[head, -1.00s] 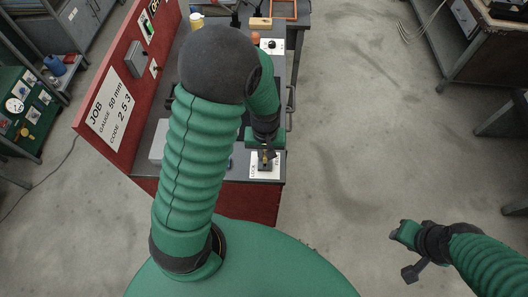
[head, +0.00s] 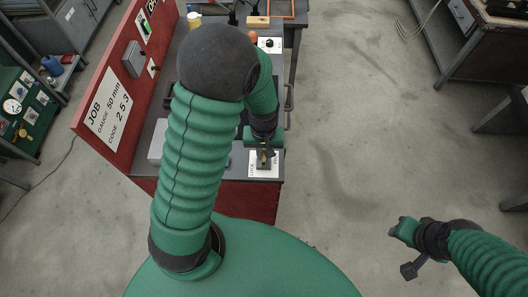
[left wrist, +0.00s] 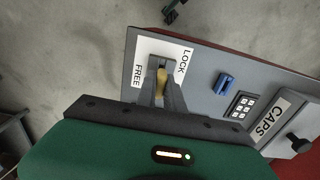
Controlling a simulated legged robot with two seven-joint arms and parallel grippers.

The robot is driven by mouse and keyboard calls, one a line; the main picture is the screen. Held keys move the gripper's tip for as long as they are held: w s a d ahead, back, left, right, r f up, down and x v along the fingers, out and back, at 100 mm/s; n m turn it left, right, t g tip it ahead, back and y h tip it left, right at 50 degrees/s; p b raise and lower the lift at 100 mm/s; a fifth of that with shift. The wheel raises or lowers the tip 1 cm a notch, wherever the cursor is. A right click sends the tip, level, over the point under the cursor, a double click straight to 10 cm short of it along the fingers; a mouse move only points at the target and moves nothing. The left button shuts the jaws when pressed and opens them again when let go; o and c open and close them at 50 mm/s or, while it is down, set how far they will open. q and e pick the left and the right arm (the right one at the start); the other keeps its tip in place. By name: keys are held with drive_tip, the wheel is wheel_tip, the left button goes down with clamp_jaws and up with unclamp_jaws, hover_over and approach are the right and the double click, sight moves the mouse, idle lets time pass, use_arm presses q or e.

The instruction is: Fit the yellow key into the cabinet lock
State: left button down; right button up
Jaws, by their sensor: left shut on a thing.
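In the head view, my left gripper (head: 266,152) is low over a white plate (head: 256,170) near the bench's front right corner. The plate is the lock panel, marked LOCK and FREE in the left wrist view (left wrist: 183,60). The key's tip is at a dark fitting between the two words. The fingers hide the contact, so I cannot tell how far it is in. My right gripper (head: 402,231) is over bare floor, its fingers too unclear to judge.
A red job board (head: 113,95) stands on the bench's left.

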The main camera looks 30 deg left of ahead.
use_arm(q)
drive_tip(key=shift+r, duration=0.1)
drive_tip(key=shift+f+b, duration=0.6)
drive_tip(key=shift+f, duration=0.5)
drive_tip(key=c, duration=1.4)
unclamp_jaws()
wheel_tip(320, 180, up, 17)
drive_tip(key=shift+f, duration=0.1)
